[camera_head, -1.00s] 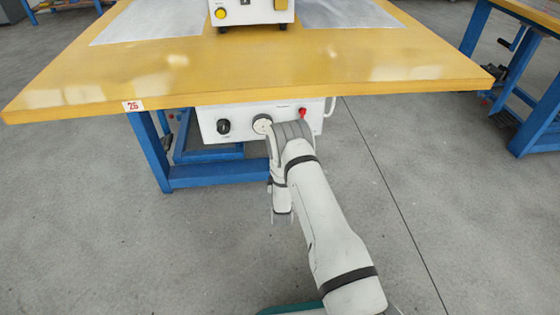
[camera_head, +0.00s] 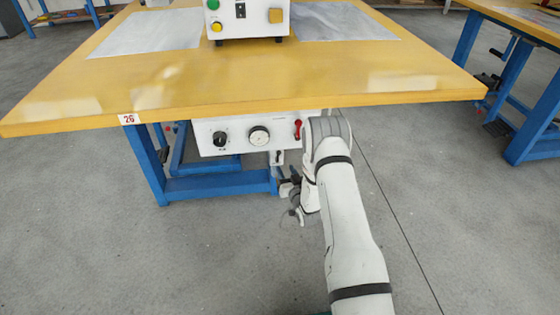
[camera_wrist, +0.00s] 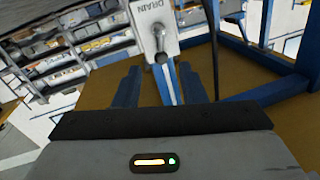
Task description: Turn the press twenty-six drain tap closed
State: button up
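The drain tap shows in the wrist view as a white plate (camera_wrist: 153,20) marked DRAIN, with a small grey lever (camera_wrist: 160,50) ending in a rounded tip towards me. In the head view the drain tap (camera_head: 278,157) is a small pale piece with a dark handle, below the white control box. My gripper (camera_wrist: 160,85) is open, its two fingers apart. The lever tip lies just beyond the fingertips, roughly centred between them; no contact shows. In the head view my gripper (camera_head: 290,188) is low, under the box's right part, partly hidden by my arm.
The white box (camera_head: 206,149) under the yellow table (camera_head: 250,85) carries a black knob (camera_head: 220,138), a round gauge (camera_head: 259,136) and a red lever (camera_head: 298,128). The table is labelled 26 (camera_head: 128,119). A blue table frame (camera_head: 215,188) stands close by.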

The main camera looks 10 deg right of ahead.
aim_at(278, 156)
jog(key=w+a+b, duration=0.1)
jog(key=w+b, duration=0.1)
jog(key=w, duration=0.5)
jog(key=shift+a+b, duration=0.25)
jog(key=shift+b, duration=0.05)
jog(key=shift+c, duration=0.3)
grip_shut()
